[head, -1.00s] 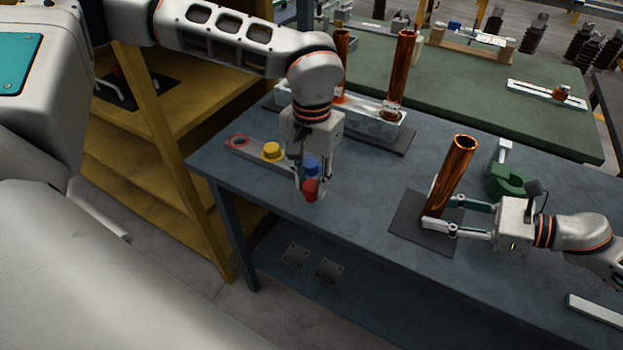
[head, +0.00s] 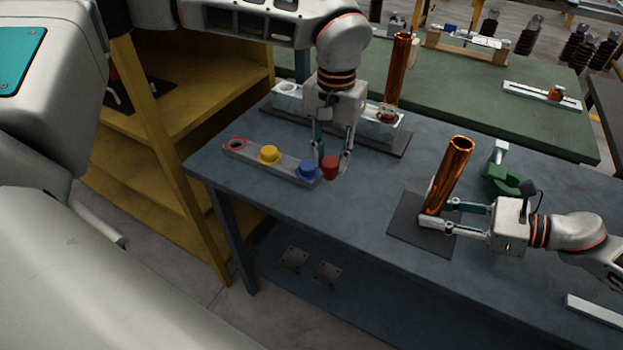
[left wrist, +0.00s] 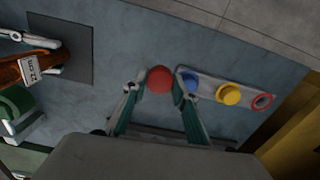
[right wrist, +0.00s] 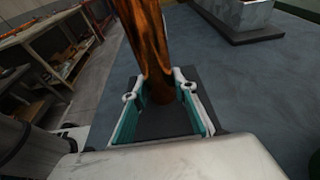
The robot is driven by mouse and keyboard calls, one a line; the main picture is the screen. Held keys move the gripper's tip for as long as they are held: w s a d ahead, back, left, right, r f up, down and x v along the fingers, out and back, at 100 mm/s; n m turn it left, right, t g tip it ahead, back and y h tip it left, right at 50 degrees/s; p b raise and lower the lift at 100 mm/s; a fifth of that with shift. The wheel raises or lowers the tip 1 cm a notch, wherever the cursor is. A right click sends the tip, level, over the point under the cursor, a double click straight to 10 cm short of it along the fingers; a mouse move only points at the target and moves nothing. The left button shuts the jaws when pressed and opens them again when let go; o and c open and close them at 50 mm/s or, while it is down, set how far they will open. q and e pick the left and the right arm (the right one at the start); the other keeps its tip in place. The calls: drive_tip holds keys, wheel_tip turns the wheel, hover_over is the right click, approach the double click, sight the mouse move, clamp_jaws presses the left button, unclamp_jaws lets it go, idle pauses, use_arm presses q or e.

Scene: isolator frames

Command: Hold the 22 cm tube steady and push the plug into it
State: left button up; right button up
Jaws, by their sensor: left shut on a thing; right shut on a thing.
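The copper-coloured tube (head: 449,175) stands upright on a dark mat (head: 408,232) on the blue table. In the left wrist view the tube (left wrist: 12,74) carries a label reading 22 cm. My right gripper (head: 432,214) is shut on the tube near its base; the right wrist view shows the tube (right wrist: 145,40) between its fingers. My left gripper (head: 332,166) is shut on the red plug (head: 330,169), which also shows between its fingertips in the left wrist view (left wrist: 160,79). The plug is left of the tube and apart from it, lower than the tube's open top.
A grey plug strip (head: 286,168) holds a yellow plug (head: 269,154) and a blue plug (head: 308,170), with an empty red-ringed place (head: 236,144). A metal rack (head: 287,92) with a copper tube (head: 398,70) stands behind. A green clamp-like object (head: 503,180) is right of the tube.

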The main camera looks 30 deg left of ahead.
use_arm(q)
drive_tip(key=w+d+r+n, duration=0.1)
drive_tip(key=w+d+r, duration=0.5)
drive_tip(key=d+r, duration=0.45)
drive_tip(key=s+d+r+n, duration=0.1)
drive_tip(key=s+d+r, duration=0.1)
drive_tip(key=d+r, duration=0.9)
drive_tip(key=shift+s+d+r, duration=0.3)
drive_tip(key=shift+r, duration=0.65)
drive_tip(key=shift+f, duration=0.15)
hover_over(459, 149)
drive_tip(key=w, duration=0.2)
drive_tip(key=shift+s+d+f, duration=0.1)
drive_tip(key=shift+d+f, duration=0.05)
drive_tip(key=shift+f, duration=2.65)
drive_tip(key=shift+f, duration=1.9)
drive_tip(key=o, duration=1)
